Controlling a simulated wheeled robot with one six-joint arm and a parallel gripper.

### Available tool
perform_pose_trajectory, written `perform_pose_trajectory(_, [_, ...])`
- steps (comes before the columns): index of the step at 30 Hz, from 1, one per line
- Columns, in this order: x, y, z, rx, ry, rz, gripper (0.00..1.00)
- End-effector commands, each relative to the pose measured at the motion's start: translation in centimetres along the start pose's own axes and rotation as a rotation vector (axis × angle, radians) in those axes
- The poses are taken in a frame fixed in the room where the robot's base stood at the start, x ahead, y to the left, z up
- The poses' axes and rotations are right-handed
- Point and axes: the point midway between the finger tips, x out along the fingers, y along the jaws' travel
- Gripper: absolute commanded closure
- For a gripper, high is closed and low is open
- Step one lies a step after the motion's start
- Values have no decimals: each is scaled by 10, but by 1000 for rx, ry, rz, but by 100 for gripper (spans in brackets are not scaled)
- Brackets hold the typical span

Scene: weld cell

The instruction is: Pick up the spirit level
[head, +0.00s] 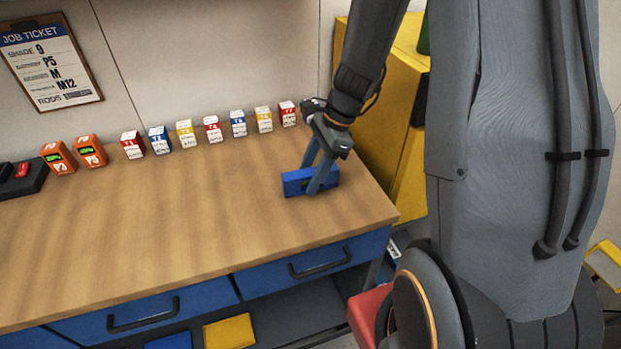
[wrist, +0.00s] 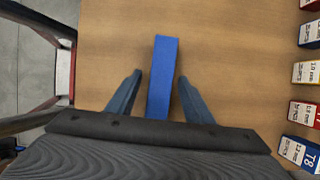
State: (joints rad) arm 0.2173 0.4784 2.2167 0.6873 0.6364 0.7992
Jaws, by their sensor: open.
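The spirit level looks like a plain blue bar (head: 297,183) lying on the right part of the wooden workbench, near its right edge. My gripper (head: 311,190) is over it, pointing down, with one finger on each side. In the wrist view the blue bar (wrist: 162,80) runs lengthwise between the two open fingers of my gripper (wrist: 159,76). A gap shows on both sides of the bar. The near end of the bar is hidden behind my gripper's body. From these views I cannot tell how high the fingertips are above the bench.
Several small labelled boxes (head: 211,129) stand in a row along the back of the workbench (head: 150,230). Two orange devices (head: 90,151) stand at the back left. A yellow cabinet (head: 388,130) is close at the bench's right. The bench's middle is clear.

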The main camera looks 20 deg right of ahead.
Motion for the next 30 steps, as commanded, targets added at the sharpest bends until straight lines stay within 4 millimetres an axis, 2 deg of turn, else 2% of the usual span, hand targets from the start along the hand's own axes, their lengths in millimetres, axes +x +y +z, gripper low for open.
perform_pose_trajectory(6, [0,0,0,0,0,-1,55])
perform_pose_trajectory(14, [0,0,0,0,0,-1,99])
perform_pose_trajectory(23, [-1,0,0,-1,0,-1,100])
perform_pose_trajectory(30, [-18,-1,7,-3,0,-4,100])
